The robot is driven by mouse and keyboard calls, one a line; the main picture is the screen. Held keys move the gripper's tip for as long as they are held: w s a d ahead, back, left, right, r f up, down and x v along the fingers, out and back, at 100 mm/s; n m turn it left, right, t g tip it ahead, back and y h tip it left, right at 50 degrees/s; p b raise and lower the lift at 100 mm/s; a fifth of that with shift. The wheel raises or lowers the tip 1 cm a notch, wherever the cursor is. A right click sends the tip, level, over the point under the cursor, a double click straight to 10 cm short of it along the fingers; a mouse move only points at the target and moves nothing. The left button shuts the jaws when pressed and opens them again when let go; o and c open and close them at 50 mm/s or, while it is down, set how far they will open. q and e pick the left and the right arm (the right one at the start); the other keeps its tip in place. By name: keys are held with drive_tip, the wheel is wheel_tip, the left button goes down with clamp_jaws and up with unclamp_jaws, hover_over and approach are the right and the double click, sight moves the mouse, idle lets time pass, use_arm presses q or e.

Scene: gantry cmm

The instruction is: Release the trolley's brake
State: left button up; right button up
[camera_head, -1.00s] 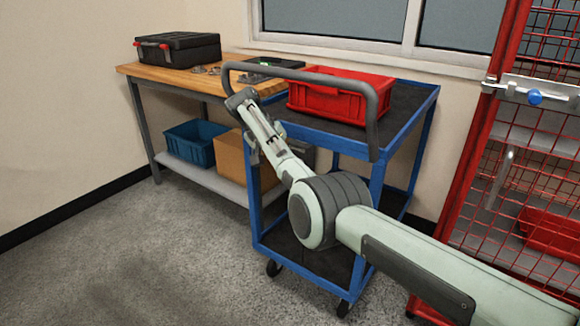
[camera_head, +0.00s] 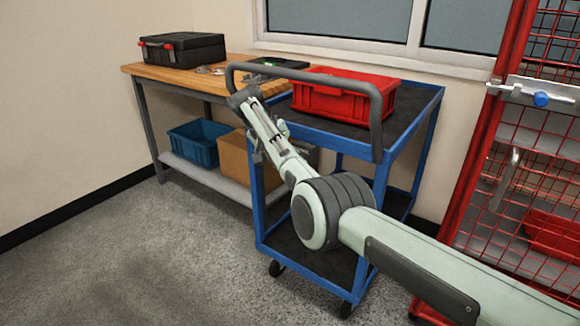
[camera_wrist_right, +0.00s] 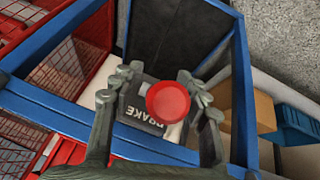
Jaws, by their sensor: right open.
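The blue trolley (camera_head: 408,135) stands in the middle of the head view, with a grey tube handle (camera_head: 300,74) at its near end. In the right wrist view, a round red knob (camera_wrist_right: 168,103) sits on a dark grey block lettered BRAKE (camera_wrist_right: 135,117). My right gripper (camera_wrist_right: 157,92) is open, its fingers on either side of the knob. I cannot tell whether they touch it. In the head view, my right arm reaches in from the right to the handle's left part; the knob is not clearly visible there. My left gripper is not in view.
A red crate (camera_head: 325,102) sits on the trolley's top shelf. Behind it is a wooden workbench (camera_head: 200,83) with a black case (camera_head: 183,50); a blue bin (camera_head: 190,147) and a cardboard box are below. A red mesh cage (camera_head: 475,190) stands right. The left floor is clear.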

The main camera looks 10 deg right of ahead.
drive_tip(key=v, duration=1.1)
drive_tip(key=shift+r, duration=0.2)
drive_tip(key=shift+a, duration=0.1)
